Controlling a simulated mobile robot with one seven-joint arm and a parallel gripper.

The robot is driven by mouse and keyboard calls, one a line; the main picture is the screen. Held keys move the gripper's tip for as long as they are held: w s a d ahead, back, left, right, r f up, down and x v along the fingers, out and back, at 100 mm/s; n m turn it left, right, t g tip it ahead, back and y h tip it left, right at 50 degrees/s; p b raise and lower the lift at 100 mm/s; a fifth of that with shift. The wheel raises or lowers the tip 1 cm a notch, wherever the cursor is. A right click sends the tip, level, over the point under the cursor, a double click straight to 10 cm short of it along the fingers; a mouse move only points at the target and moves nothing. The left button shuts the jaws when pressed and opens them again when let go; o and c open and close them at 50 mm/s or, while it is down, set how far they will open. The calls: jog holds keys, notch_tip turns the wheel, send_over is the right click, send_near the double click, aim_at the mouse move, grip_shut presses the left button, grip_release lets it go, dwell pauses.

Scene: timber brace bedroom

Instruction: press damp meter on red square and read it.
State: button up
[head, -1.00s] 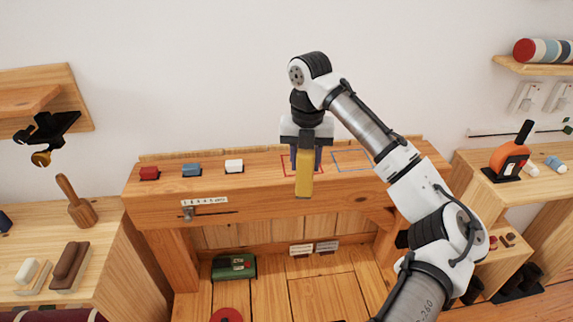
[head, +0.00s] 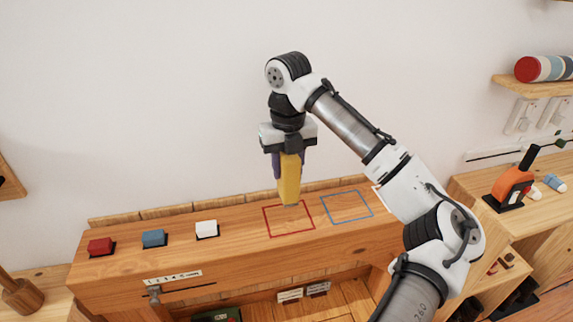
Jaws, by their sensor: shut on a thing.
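The damp meter (head: 290,182) is a yellow block with a grey lower tip, held upright. My gripper (head: 289,160) is shut on its upper part. The meter's tip is over the back part of the red square (head: 269,236), an outline drawn on the timber beam's top. I cannot tell whether the tip touches the wood. No reading on the meter can be made out from this side.
A blue square outline (head: 369,202) lies right of the red one. Red (head: 101,247), blue (head: 153,238) and white (head: 206,229) blocks sit along the beam (head: 120,272) at left. A numbered scale (head: 173,278) with a slider is on its front. An orange tool (head: 511,185) stands on the right shelf.

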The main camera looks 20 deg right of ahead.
aim_at(288, 190)
jog(key=shift+f+b, duration=2.7)
jog(key=shift+f, duration=0.3)
jog(key=shift+s+f, duration=0.1)
jog(key=shift+f, duration=0.4)
notch_tip(288, 190, up, 5)
jog(key=p, duration=0.5)
jog(key=shift+r+p, duration=0.35)
jog(key=shift+r, duration=0.65)
